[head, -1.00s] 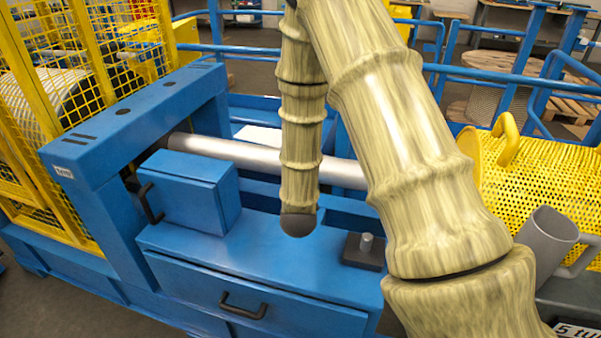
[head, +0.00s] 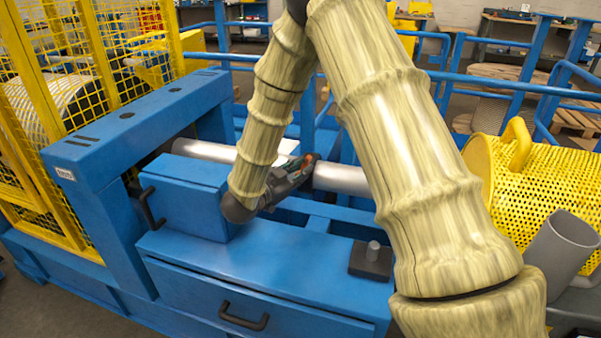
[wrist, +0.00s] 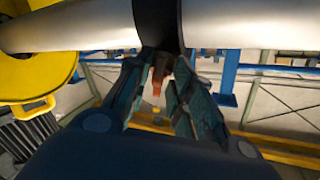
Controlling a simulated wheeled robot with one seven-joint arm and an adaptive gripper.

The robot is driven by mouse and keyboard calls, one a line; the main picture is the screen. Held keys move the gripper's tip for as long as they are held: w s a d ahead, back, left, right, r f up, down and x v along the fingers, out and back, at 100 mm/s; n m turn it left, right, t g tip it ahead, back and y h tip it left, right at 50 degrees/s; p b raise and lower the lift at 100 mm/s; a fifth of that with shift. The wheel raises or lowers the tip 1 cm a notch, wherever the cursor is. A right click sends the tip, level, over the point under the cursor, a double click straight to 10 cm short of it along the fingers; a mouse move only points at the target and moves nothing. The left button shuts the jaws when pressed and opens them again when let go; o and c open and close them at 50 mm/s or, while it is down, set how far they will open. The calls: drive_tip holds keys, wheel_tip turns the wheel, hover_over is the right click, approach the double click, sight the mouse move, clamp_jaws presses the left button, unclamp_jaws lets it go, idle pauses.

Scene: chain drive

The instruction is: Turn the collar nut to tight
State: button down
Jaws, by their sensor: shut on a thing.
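The collar nut (wrist: 157,22) is a dark band around the pale metal shaft (wrist: 235,25) in the wrist view. A reddish-brown piece (wrist: 160,72) hangs just below it, between my fingers. My gripper (wrist: 163,62) is shut on the nut from below in that view, teal fingers on either side of the reddish piece. In the head view my gripper (head: 302,170) reaches the shaft (head: 342,178) from the near side, with a small orange spot at its tips. There the nut is mostly hidden by my gripper. I cannot read the nut's turn position.
A blue frame (head: 95,150) and blue box with a handle (head: 185,205) stand left of my gripper. A dark block with a peg (head: 371,260) sits on the blue bench.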

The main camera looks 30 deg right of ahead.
drive_tip(key=m+g, duration=0.1)
drive_tip(key=m, duration=0.1)
drive_tip(key=m+g, duration=0.1)
drive_tip(key=shift+w+r+m+g, duration=0.15)
drive_tip(key=shift+w+m+g, duration=0.05)
drive_tip(key=shift+m+g, duration=0.2)
drive_tip(key=m+g, duration=0.1)
drive_tip(key=m+g+y+p, duration=0.1)
drive_tip(key=m, duration=0.1)
drive_tip(key=m+g, duration=0.1)
drive_tip(key=m, duration=0.1)
drive_tip(key=shift+w+r+g+y, duration=0.25)
drive_tip(key=shift+g+y, duration=0.05)
drive_tip(key=shift+y, duration=0.1)
drive_tip(key=m+g+y+p, duration=0.1)
drive_tip(key=m, duration=0.1)
drive_tip(key=m+g+y+p, duration=0.1)
drive_tip(key=m, duration=0.1)
drive_tip(key=shift+w+d+r, duration=0.15)
drive_tip(key=shift+m+y+p, duration=0.35)
drive_tip(key=shift+m+y, duration=0.45)
drive_tip(key=shift+m, duration=0.2)
drive_tip(key=shift+g, duration=0.3)
drive_tip(key=c, duration=1.4)
unclamp_jaws()
drive_tip(key=shift+c, duration=0.2)
drive_tip(key=shift+d, duration=0.1)
